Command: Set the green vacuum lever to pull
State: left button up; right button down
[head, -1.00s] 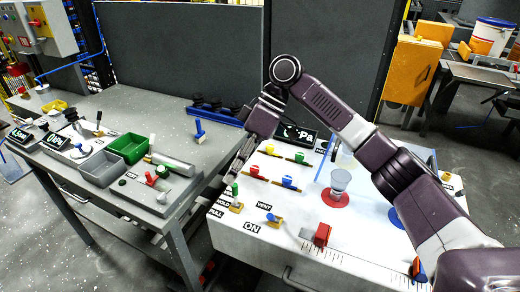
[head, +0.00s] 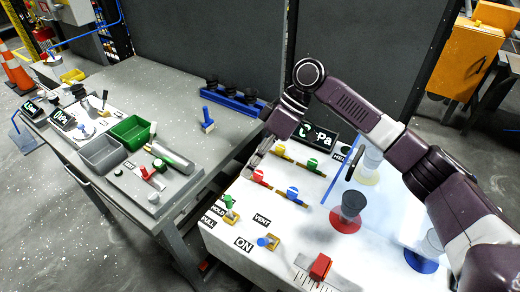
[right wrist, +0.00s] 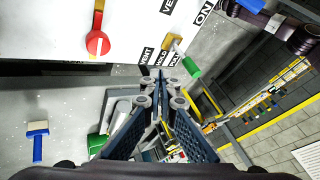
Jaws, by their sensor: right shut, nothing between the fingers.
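The green vacuum lever (head: 229,202) stands on a yellow base at the near left corner of the white panel (head: 285,227), beside the HOLD and PULL labels. Its green handle (right wrist: 190,66) also shows in the right wrist view, just right of the fingertips, by the VENT, HOLD and PULL labels (right wrist: 160,57). Which label it points to is unclear. My right gripper (head: 248,172) is shut and empty, a little beyond the lever in the head view. In the right wrist view its fingertips (right wrist: 160,78) are together, apart from the handle. My left gripper is not in view.
Red (head: 260,175), blue (head: 292,193) and green (head: 312,164) valve handles stand close to the right gripper. A blue lever (head: 263,241) and a red block (head: 320,266) sit nearer. A grey bench (head: 110,83) with bins stands at left, beyond a gap.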

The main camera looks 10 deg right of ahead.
aim_at(229, 207)
jog(key=s+a, duration=0.1)
jog(key=s+a+f+p, duration=0.2)
jog(key=shift+s+a, duration=0.25)
jog(key=shift+s, duration=0.15)
jog(key=shift+f, duration=0.1)
